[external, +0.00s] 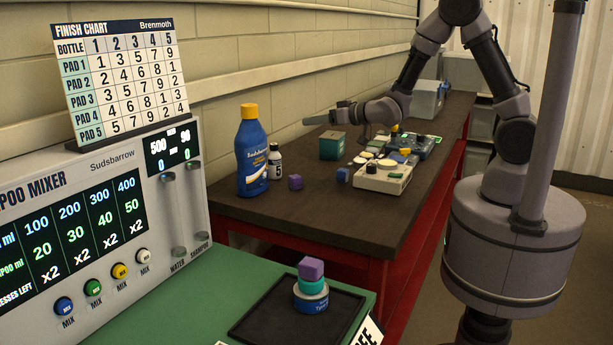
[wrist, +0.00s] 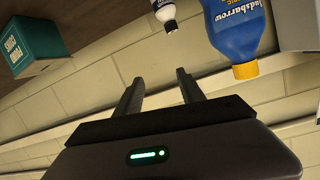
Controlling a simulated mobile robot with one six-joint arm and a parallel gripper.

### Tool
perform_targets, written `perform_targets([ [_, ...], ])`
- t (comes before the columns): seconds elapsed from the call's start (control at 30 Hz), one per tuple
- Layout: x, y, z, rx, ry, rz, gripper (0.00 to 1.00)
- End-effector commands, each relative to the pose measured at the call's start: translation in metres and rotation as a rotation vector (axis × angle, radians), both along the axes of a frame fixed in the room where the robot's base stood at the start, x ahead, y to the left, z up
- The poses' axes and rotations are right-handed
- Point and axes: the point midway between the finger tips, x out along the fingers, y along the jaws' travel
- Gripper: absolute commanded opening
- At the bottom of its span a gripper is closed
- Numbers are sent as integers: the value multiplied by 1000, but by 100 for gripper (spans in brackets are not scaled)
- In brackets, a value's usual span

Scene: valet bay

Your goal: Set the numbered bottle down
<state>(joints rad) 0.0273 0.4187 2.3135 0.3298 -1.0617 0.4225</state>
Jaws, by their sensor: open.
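The numbered bottle (external: 275,163) is small and white with a black cap and a 5 on its label. It stands upright on the dark bench top (external: 330,215), just right of a large blue bottle (external: 251,155) with a yellow cap. My gripper (external: 318,119) is open and empty, above and behind the numbered bottle, near the wall and apart from it. In the wrist view, which is upside down, the numbered bottle (wrist: 165,12) shows at the top edge, partly cut off, beyond my open fingers (wrist: 160,85).
A teal box (external: 332,146), a purple block (external: 295,182) and a blue block (external: 343,174) lie on the bench. A polishing machine-like device (external: 382,178) sits further right. The mixer (external: 100,240) and a black tray (external: 260,325) with stacked pads are in front. The bench's near part is clear.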

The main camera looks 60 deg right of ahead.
Motion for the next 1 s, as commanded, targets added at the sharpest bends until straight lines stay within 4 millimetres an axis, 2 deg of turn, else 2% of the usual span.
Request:
perform_targets([
  [0.03, -19, -1, 28, 41, 59, -21, 46],
  [0.07, -35, 0, 38, 68, 119, -31, 46],
  [0.17, -110, 11, 64, 157, 323, -41, 46],
  [0.2, -146, 18, 69, 188, 406, -36, 46],
  [0.27, -200, 29, 74, 231, 521, -23, 46],
  [0.3, -233, 36, 74, 256, 588, -13, 46],
  [0.4, -298, 52, 72, 307, 714, 10, 46],
  [0.43, -311, 55, 71, 317, 739, 15, 46],
  [0.5, -332, 60, 69, 335, 781, 23, 46],
  [0.57, -340, 62, 68, 342, 798, 26, 46],
  [0.77, -341, 63, 68, 346, 802, 26, 46],
  [0.9, -341, 63, 46, 347, 802, 26, 46],
  [1.0, -341, 63, 51, 347, 802, 26, 46],
])
